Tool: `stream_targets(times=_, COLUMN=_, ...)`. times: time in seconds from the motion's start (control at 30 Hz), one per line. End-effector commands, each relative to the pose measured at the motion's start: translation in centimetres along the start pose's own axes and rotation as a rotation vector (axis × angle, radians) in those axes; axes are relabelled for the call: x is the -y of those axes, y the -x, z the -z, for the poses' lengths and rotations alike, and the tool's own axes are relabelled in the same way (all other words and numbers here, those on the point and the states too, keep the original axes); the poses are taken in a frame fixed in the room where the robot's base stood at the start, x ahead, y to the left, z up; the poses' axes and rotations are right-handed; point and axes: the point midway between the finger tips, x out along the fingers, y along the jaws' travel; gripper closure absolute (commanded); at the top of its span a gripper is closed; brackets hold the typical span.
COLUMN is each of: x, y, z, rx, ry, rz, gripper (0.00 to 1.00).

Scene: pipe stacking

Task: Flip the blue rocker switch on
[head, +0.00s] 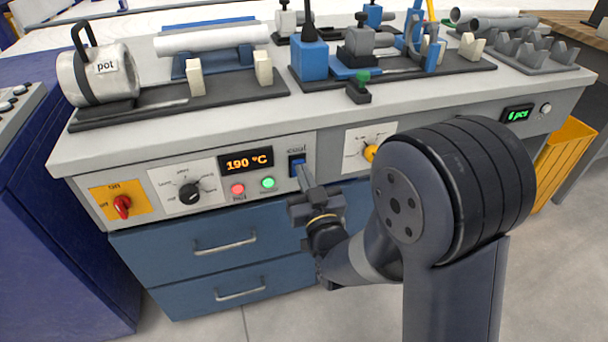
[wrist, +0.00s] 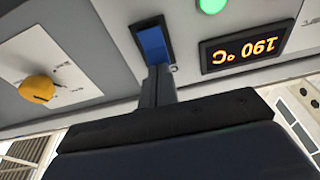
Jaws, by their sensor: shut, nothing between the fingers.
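The blue rocker switch (head: 297,162) is set in a dark frame on the front panel, under a label that appears to read "cool". It also shows in the wrist view (wrist: 152,48), upside down, with its blue face partly visible. My gripper (head: 302,172) is shut and empty, with its fingertips just at the lower part of the switch. In the wrist view the closed fingers (wrist: 155,78) reach up to the switch's edge. I cannot tell whether they touch it. The fingers hide part of the rocker, so its position is unclear.
Left of the switch are a green lamp (head: 268,183), a red lamp (head: 237,189), a display (head: 246,161) reading 190 °C and a black knob (head: 189,193). A yellow knob (head: 371,153) is to the right. Drawers with handles (head: 225,245) lie below.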

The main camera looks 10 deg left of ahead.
Motion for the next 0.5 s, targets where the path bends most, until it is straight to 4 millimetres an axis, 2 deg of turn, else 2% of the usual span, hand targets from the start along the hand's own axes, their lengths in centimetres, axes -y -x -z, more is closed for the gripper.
stream_targets(times=0.5, x=-0.02, y=-0.58, z=0.39, rx=0.019, ry=0.000, rz=-0.001, gripper=1.00)
